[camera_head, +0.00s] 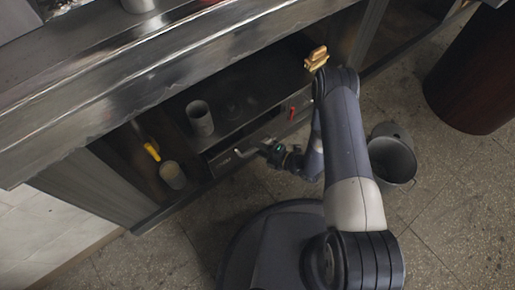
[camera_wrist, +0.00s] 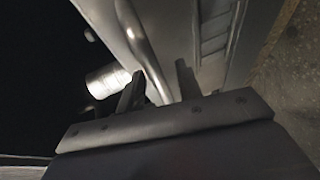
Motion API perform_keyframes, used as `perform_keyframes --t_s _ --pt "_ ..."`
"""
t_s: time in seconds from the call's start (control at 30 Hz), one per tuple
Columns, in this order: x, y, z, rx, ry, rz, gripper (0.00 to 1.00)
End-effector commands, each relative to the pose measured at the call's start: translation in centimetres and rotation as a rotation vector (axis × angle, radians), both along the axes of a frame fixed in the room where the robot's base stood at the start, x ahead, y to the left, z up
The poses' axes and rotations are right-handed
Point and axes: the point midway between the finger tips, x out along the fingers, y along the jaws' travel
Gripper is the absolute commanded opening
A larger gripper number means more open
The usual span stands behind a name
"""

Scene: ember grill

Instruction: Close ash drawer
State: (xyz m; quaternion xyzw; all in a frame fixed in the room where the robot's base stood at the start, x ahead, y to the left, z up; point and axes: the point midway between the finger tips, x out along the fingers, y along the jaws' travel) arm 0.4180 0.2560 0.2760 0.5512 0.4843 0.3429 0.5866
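The ash drawer seems to be the low dark metal front (camera_head: 222,160) under the grill counter in the head view. I cannot tell how far out it stands. A pale bar handle (camera_head: 245,153) sits on it. My gripper (camera_head: 277,155) is low beside the right end of this handle, partly hidden by my arm. In the wrist view, the two dark fingers of my gripper (camera_wrist: 158,88) are apart. The round metal bar handle (camera_wrist: 146,52) runs down between them. I cannot tell whether either finger touches it. Pale metal panels (camera_wrist: 215,40) lie to the right of the bar.
A grey metal cup (camera_head: 200,118) stands on the shelf above the drawer. A yellow-handled tool (camera_head: 152,151) and a pale cup (camera_head: 172,175) are at left. A metal bucket (camera_head: 392,160) and a dark red barrel (camera_head: 478,75) stand on the tiled floor at right.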

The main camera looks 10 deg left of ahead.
Motion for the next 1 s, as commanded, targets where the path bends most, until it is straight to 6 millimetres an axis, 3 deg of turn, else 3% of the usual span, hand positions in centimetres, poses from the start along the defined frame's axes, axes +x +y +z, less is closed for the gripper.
perform_keyframes --t_s 0.33,0.77,1.0 --pt "0.13 0.37 -0.04 0.0 0.0 -0.001 0.34" --pt "0.12 0.35 -0.05 0.0 0.0 -0.001 0.0" --pt "0.12 0.34 -0.06 -0.001 0.0 -0.001 0.0"
